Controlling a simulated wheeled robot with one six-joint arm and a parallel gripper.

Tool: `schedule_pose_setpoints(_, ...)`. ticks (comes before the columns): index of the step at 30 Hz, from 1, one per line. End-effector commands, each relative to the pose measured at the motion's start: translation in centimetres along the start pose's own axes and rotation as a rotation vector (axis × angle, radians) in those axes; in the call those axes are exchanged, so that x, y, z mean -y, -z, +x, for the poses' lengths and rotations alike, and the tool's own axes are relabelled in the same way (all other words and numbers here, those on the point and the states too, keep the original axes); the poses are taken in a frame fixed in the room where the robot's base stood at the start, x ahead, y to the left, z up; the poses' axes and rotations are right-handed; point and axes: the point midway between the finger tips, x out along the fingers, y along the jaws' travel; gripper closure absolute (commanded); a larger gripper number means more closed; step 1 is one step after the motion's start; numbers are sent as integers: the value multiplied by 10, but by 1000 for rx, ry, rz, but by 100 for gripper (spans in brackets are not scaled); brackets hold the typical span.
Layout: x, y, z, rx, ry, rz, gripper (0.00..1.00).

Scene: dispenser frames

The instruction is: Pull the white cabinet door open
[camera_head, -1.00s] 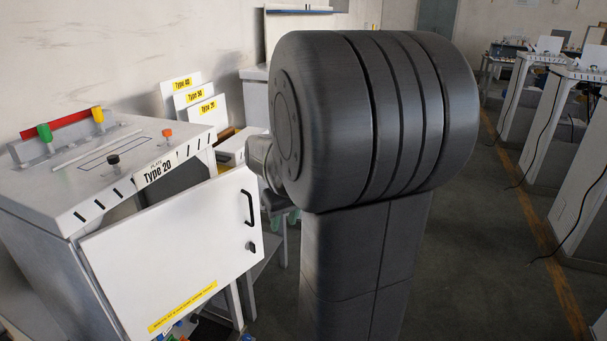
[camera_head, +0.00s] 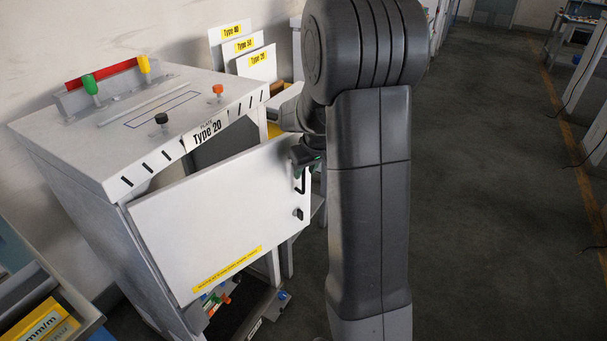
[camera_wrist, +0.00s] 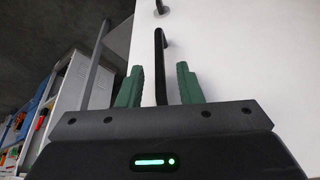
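The white cabinet door (camera_head: 220,220) hangs partly open on the Type 20 cabinet (camera_head: 70,180), its free edge swung out from the front. Its black handle (camera_head: 301,181) is near the upper right corner of the door. My gripper (camera_head: 303,160) is at the top of the handle in the head view, partly hidden by my arm. In the wrist view, my gripper's two green fingers (camera_wrist: 160,85) are spread, with the black handle (camera_wrist: 160,55) between them. Gaps show on both sides of the handle. The door also fills the right of the wrist view (camera_wrist: 240,50).
A black knob (camera_head: 298,214) sits below the handle. Knobs stand on the sloped cabinet top. Type-labelled white plates (camera_head: 250,62) stand behind. A bin with a yellow box (camera_head: 50,322) is at the lower left. Open floor (camera_head: 480,200) lies to the right.

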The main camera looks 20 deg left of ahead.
Motion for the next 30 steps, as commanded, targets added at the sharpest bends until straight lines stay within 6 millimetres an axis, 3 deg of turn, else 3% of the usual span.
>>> schedule_pose_setpoints(7, 0, 0, 29, 2, 1, 1, 67)
schedule_pose_setpoints(19, 0, 0, 36, 0, 0, 0, 67)
schedule_pose_setpoints(20, 0, 0, 36, 0, 0, 0, 69)
schedule_pose_setpoints(24, 0, 0, 35, 0, 0, 1, 97)
schedule_pose_setpoints(25, 0, 0, 35, 0, 0, 1, 100)
schedule_pose_setpoints(30, 0, 0, 35, 0, 0, 1, 100)
